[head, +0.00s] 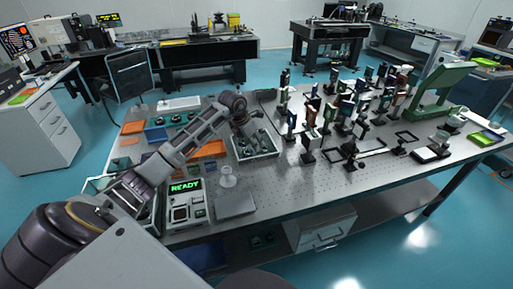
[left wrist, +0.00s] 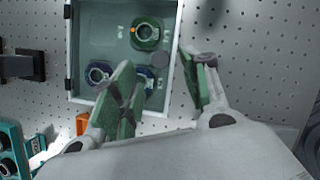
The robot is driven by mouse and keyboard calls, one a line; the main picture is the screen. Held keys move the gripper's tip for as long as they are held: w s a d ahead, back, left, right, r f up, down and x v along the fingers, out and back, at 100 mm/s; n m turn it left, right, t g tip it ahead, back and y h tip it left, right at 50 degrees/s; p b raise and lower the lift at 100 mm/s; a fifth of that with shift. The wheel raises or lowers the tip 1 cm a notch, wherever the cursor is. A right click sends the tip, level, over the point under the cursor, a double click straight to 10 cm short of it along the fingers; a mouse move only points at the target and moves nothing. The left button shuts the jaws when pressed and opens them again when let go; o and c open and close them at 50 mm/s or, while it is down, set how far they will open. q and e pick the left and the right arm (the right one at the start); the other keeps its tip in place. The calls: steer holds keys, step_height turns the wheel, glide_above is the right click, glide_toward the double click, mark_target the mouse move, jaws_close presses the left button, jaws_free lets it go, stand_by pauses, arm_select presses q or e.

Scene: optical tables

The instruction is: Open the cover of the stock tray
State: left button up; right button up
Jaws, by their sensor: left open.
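The stock tray (head: 259,155) is a pale, square, rimmed box on the optical table, with several round mounts inside. In the left wrist view the tray (left wrist: 74,60) shows a grey-green inside, a white rim, and blue and green ring mounts. I cannot tell a separate cover or its handle from the tray in these frames. My left gripper (head: 245,129) is over the tray's back left part. In the left wrist view its green-padded fingers (left wrist: 160,88) are apart, near the tray's right and lower edges, with nothing clearly between them. My right gripper is out of view.
Left of the tray are orange trays (head: 210,149) and a blue holder (head: 155,133). A READY instrument (head: 187,203), a clear stand (head: 228,178) and a grey plate (head: 236,204) are in front. Many upright optics (head: 310,135) crowd the right. A green frame (head: 440,88) stands farther right.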

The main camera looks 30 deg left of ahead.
mark_target(256, 155)
arm_select(q)
steer(key=x, duration=0.3)
steer(key=shift+w+d+f, duration=0.1)
steer(key=shift+w+f, duration=0.1)
steer(key=shift+f, duration=0.4)
steer(key=shift+c, duration=0.3)
steer(key=c, duration=0.7)
steer(key=shift+c, duration=1.2)
jaws_close()
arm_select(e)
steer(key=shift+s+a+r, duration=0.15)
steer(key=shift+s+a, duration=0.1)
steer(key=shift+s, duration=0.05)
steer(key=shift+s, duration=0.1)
